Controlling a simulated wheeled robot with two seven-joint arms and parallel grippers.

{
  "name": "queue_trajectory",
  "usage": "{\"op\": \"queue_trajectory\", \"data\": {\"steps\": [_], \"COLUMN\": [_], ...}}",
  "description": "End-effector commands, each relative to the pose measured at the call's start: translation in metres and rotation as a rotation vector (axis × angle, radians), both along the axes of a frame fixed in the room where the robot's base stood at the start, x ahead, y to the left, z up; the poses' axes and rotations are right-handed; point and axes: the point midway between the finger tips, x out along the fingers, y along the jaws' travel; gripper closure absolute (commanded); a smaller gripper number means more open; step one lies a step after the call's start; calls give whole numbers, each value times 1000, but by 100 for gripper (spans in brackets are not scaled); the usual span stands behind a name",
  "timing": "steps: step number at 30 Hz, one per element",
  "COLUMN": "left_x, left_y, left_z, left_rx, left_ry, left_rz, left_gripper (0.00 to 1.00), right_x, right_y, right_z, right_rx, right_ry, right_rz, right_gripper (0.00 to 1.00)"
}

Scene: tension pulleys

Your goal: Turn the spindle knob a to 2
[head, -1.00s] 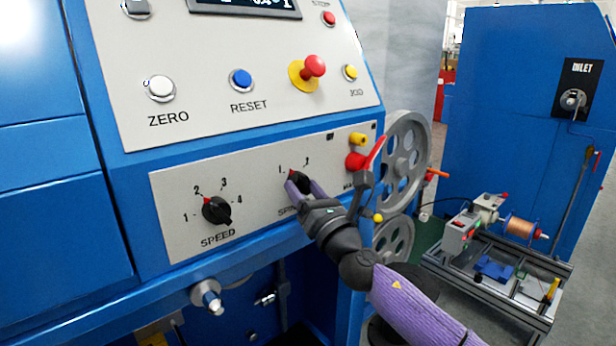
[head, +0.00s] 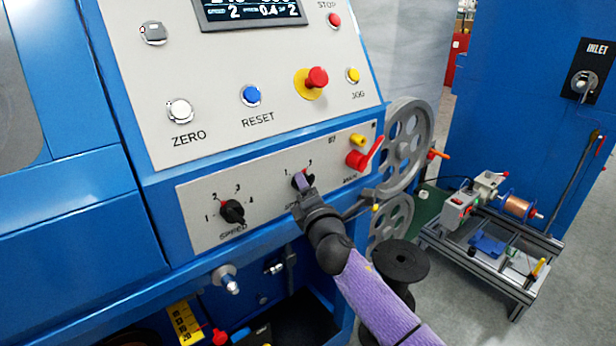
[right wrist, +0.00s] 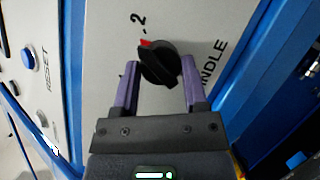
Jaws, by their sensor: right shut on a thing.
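The spindle knob a is a black round knob (right wrist: 160,62) with a red pointer mark, on the pale lower panel. In the right wrist view its red mark lies beside the tick at the 2. In the head view the knob (head: 301,181) is partly covered by my gripper. My right gripper (right wrist: 157,88) has its two purple fingers on either side of the knob and is shut on it; it also shows in the head view (head: 303,188). The display (head: 250,12) reads 2 at its right end. My left gripper is not in view.
The black speed knob (head: 232,211) sits left on the same panel. A red lever (head: 362,158) and grey handwheels (head: 405,150) are to the right. Above are white, blue and yellow buttons and a red emergency stop (head: 316,78).

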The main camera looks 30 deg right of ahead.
Motion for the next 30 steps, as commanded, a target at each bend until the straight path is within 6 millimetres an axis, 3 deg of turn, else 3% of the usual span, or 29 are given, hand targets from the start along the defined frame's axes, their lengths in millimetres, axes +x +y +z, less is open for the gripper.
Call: {"op": "queue_trajectory", "data": {"steps": [3, 12, 30], "left_x": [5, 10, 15], "left_y": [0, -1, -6], "left_z": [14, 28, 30], "left_rx": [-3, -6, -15], "left_ry": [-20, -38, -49], "left_rz": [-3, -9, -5], "left_gripper": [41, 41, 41], "right_x": [0, 0, 0], "right_y": [0, 0, 0], "right_z": [5, 3, 1], "right_rx": [76, 203, 244], "right_ry": [5, 16, 19], "right_rz": [-2, -1, -1], "right_gripper": [100, 100, 100]}}
